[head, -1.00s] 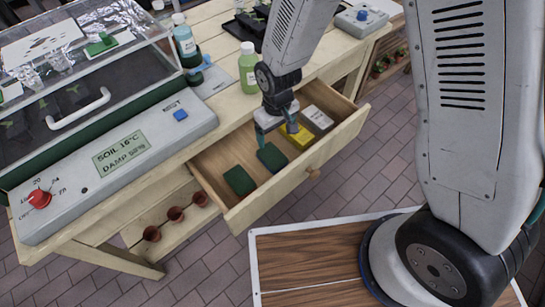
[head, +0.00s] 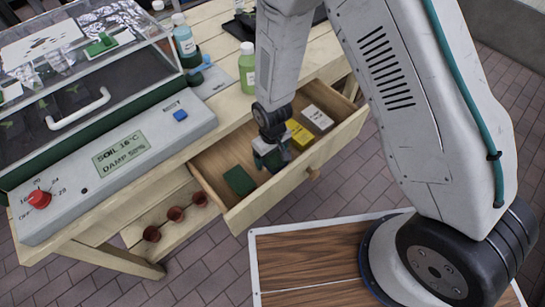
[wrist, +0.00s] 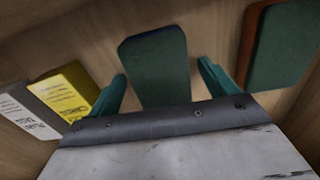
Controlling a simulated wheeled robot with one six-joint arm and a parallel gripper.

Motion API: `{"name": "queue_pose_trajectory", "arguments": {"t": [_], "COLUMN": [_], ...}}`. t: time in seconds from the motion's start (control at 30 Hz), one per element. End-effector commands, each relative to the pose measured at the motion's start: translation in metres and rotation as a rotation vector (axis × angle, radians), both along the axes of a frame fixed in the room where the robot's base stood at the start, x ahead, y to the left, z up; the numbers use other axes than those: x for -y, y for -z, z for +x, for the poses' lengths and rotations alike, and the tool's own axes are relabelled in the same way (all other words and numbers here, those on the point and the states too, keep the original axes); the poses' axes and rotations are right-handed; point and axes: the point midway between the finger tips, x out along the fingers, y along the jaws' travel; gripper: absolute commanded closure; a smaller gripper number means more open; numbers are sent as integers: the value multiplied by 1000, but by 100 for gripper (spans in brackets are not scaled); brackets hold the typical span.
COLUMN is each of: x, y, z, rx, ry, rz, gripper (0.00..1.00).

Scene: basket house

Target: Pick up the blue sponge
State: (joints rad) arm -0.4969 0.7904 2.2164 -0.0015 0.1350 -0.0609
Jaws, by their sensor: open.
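The blue sponge (wrist: 157,72) lies flat in the open drawer. It looks dark teal with a bluish edge in the wrist view. My gripper (head: 271,160) is down in the drawer over it. In the wrist view the two teal fingers are apart, one on each side of the sponge, and they do not visibly press on it. In the head view my gripper hides most of the sponge. A dark green sponge (head: 239,181) lies to the left; it shows at the right of the wrist view (wrist: 281,45) with a reddish-brown edge.
A yellow box (head: 299,135) and a grey-white box (head: 317,118) lie in the drawer's far right part. The wooden drawer front (head: 260,203) rises on the near side. A green bottle (head: 247,68) and a control panel (head: 122,158) stand on the bench above.

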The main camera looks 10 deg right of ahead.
Motion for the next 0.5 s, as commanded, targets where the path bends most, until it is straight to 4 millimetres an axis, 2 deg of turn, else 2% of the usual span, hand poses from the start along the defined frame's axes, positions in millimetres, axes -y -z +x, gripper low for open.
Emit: {"name": "queue_pose_trajectory", "arguments": {"t": [0.1, 0.27, 0.5], "x": [0, 0, 0], "y": [0, 0, -1], "z": [0, 0, 0], "rx": [0, 0, 0], "ry": [0, 0, 0], "rz": [0, 0, 0], "gripper": [18, 62, 63]}}
